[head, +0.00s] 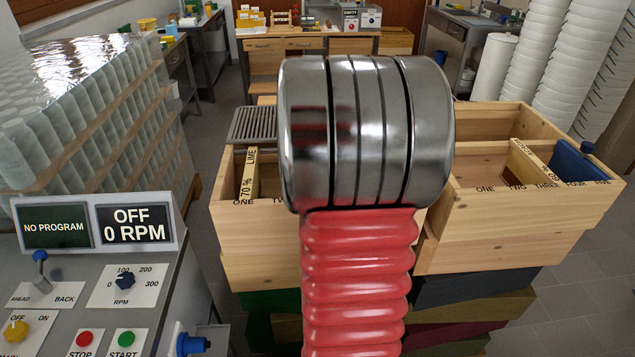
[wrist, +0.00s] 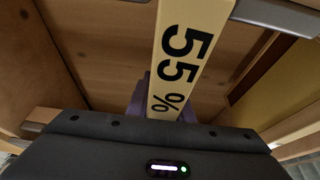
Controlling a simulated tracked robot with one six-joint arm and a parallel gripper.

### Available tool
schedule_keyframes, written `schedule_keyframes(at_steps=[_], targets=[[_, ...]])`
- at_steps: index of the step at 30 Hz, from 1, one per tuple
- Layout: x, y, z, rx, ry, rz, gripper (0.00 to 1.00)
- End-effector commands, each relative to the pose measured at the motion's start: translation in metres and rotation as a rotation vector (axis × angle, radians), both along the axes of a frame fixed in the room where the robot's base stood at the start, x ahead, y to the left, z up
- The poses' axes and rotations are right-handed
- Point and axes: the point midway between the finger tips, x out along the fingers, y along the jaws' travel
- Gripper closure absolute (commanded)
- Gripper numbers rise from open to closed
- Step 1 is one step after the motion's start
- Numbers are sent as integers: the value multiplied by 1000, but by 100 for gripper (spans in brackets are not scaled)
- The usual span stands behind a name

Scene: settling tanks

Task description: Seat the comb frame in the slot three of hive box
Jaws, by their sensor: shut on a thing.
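My gripper (wrist: 163,108) is shut on the comb frame (wrist: 187,45), whose pale yellow top bar reads "55 %". Purple finger parts show on both sides of the bar in the wrist view. Wooden walls and boards lie around and below the frame; how deep it sits cannot be told. In the head view my arm hides both gripper and frame. A hive box (head: 520,212) stands right, its slots marked ONE to FIVE. Another hive box (head: 262,222) stands left, partly hidden, with visible marking ONE and a frame (head: 248,175) reading "70 % LIME".
The right box holds a pale frame (head: 530,162) near THREE and FOUR and a blue board (head: 580,163) near FIVE. A metal grille (head: 252,125) lies at the left box's back. A control panel (head: 90,290) and wrapped jars (head: 75,110) stand left; white stacked tubs (head: 540,60) stand right.

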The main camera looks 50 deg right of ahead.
Motion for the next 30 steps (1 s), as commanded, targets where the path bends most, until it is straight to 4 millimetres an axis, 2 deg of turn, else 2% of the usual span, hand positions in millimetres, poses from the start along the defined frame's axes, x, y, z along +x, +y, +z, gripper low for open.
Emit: schedule_keyframes(at_steps=[11,12,21,30], targets=[[0,0,-6,-1,-1,0,100],[0,0,-6,-2,-2,0,79],[0,0,-6,-1,-1,0,58],[-1,1,-6,1,1,0,58]])
